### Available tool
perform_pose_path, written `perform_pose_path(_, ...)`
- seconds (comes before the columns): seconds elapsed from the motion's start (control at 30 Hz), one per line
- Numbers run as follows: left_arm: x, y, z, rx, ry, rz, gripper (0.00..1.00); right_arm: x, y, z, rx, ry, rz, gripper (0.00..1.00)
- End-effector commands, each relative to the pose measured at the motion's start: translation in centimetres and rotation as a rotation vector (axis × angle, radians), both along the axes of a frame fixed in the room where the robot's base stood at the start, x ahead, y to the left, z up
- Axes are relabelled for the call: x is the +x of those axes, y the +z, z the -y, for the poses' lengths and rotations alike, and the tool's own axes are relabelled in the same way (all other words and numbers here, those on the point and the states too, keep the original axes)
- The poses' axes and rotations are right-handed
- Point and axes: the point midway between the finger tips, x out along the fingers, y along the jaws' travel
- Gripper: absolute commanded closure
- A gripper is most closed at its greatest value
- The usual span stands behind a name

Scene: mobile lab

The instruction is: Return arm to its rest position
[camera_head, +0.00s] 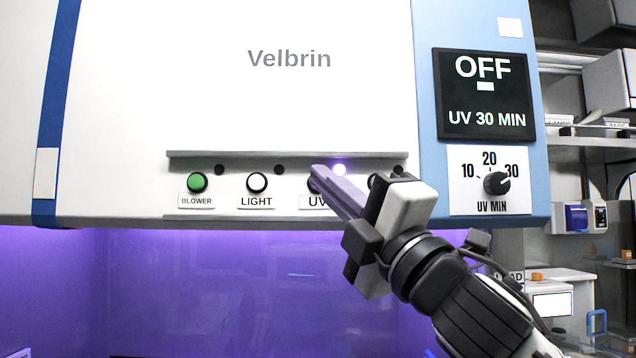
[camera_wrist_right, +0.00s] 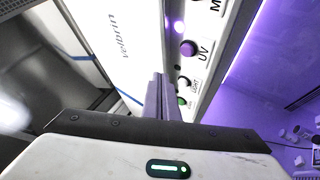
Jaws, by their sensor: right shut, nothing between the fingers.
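My right gripper (camera_head: 322,172) is raised in front of the Velbrin cabinet's button strip, in the head view. Its fingers are shut with nothing between them, and their tips overlap the UV button (camera_head: 312,186), partly hiding it. In the right wrist view the shut fingers (camera_wrist_right: 160,80) point at the panel, and the purple-lit UV button (camera_wrist_right: 188,48) shows beside them, apart from the fingertips. A small lamp (camera_head: 340,169) above the UV button glows violet. My left gripper is in neither view.
The strip also bears a green BLOWER button (camera_head: 197,183) and a white LIGHT button (camera_head: 257,183). A UV MIN dial (camera_head: 496,183) sits at the right under a black OFF display (camera_head: 486,95). The cabinet interior (camera_head: 200,290) below glows purple. Shelves (camera_head: 590,143) stand at the right.

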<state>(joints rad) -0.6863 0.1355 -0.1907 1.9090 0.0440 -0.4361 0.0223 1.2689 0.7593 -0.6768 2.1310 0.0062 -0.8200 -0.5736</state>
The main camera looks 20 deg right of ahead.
Motion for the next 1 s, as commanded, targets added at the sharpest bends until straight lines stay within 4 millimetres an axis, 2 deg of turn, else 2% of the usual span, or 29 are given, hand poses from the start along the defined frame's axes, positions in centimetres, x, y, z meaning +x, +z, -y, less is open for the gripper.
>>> perform_pose_path(0.33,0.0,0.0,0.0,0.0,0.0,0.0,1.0,0.2,-0.3,0.0,0.002,0.003,-0.006,1.0)
perform_pose_path(0.37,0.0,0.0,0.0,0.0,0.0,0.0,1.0,0.4,-0.6,-0.1,0.007,0.007,-0.014,1.0)
perform_pose_path(0.47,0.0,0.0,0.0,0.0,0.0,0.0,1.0,1.9,-3.4,-0.5,0.04,0.04,-0.077,1.0)
perform_pose_path(0.57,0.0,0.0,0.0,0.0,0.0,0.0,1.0,4.3,-9.0,-1.1,0.114,0.092,-0.198,1.0)
perform_pose_path(0.73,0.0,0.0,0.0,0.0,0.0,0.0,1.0,7.4,-21.5,-2.1,0.304,0.183,-0.455,1.0)
perform_pose_path(0.87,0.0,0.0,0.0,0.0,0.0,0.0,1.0,7.9,-31.5,-2.4,0.467,0.219,-0.643,1.0)
perform_pose_path(0.9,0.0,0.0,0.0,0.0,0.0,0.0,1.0,7.6,-34.6,-2.5,0.519,0.223,-0.701,1.0)
perform_pose_path(0.97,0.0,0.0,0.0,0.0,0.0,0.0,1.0,7.0,-39.1,-2.5,0.599,0.225,-0.782,1.0)
perform_pose_path(1.0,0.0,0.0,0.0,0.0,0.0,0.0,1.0,6.4,-42.1,-2.5,0.653,0.221,-0.835,1.0)
